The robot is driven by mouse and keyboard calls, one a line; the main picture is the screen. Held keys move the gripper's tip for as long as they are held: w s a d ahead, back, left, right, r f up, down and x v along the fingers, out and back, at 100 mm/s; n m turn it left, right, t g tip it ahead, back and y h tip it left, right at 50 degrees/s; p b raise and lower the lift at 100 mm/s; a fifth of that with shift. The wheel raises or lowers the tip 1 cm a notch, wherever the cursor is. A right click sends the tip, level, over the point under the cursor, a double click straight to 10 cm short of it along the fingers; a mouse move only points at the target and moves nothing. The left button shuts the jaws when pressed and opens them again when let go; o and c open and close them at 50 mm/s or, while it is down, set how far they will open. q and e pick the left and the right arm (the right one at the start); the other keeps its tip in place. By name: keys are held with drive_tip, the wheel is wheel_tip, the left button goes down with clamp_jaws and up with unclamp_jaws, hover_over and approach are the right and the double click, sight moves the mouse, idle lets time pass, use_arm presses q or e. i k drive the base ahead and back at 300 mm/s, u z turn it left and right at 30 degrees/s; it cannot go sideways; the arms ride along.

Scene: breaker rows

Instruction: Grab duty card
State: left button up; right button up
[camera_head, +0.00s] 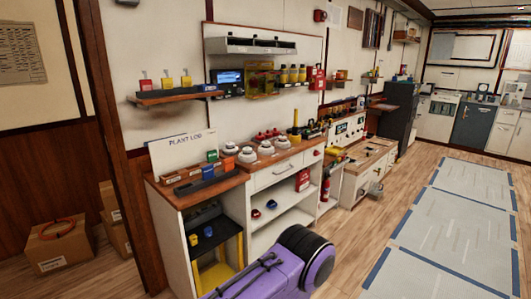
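I cannot make out a duty card for certain at this size. A white board lettered "PLANT LOG" (183,150) stands upright at the back of the near cabinet's wooden top (237,181). In front of it is a wooden tray (180,180) with small coloured items, too small to read. A dark tray (207,187) lies beside it, near the front edge. A red item with pale lettering (303,180) is on the white cabinet's upper open shelf. Neither of my grippers is in view.
A wall shelf (178,97) carries red and yellow padlock-like items. White round fittings (247,154) stand on the counter. Cardboard boxes (58,245) sit on the floor at left. Pale floor mats (455,230) at right lie clear.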

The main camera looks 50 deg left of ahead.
sight(211, 155)
drive_tip(key=i, duration=1.3)
drive_tip(key=u, duration=0.9)
drive_tip(key=i, duration=0.75)
drive_tip(key=u, duration=0.8)
